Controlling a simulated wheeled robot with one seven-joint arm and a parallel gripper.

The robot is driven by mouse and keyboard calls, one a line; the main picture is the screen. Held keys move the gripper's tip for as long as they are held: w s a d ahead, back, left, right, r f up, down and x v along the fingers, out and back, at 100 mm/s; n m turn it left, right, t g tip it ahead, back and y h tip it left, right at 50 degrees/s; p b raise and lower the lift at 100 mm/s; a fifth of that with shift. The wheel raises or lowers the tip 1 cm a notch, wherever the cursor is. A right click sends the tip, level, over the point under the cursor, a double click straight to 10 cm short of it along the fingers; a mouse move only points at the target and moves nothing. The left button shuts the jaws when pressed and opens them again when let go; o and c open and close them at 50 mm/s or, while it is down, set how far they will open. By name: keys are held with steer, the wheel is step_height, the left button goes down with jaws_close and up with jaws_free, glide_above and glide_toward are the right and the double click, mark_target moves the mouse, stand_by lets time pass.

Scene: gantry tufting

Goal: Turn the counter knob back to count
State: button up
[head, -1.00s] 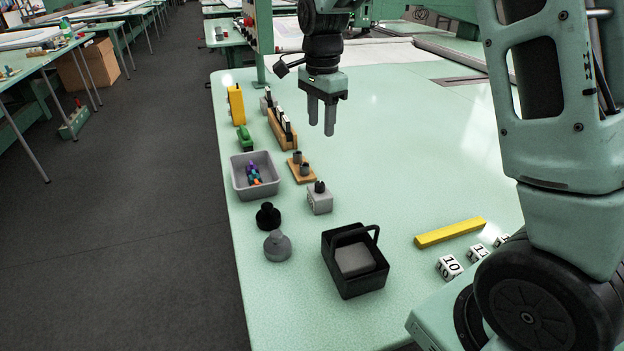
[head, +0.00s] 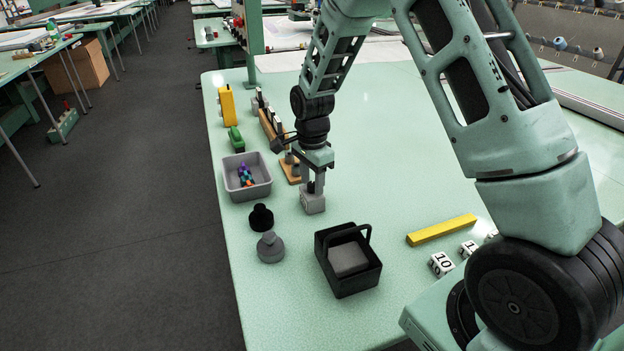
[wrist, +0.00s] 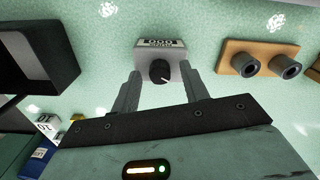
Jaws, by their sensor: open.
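The counter (head: 312,202) is a small light grey box on the green table. In the wrist view the counter (wrist: 161,52) shows a number display on one face and a round black knob (wrist: 159,71) with a light pointer mark. My gripper (head: 314,188) points down right above the counter in the head view. In the wrist view my gripper (wrist: 162,84) is open, its two grey fingers on either side of the knob. I cannot tell whether they touch it. The fingers hide the knob in the head view.
A wooden block with two dark cups (wrist: 269,63) stands close beside the counter. A grey bin (head: 248,188) of coloured pieces, a black peg (head: 261,217), a grey peg (head: 270,248) and a black basket (head: 328,263) are around. A yellow bar (head: 441,229) lies right. The table's middle is clear.

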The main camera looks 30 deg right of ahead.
jaws_close()
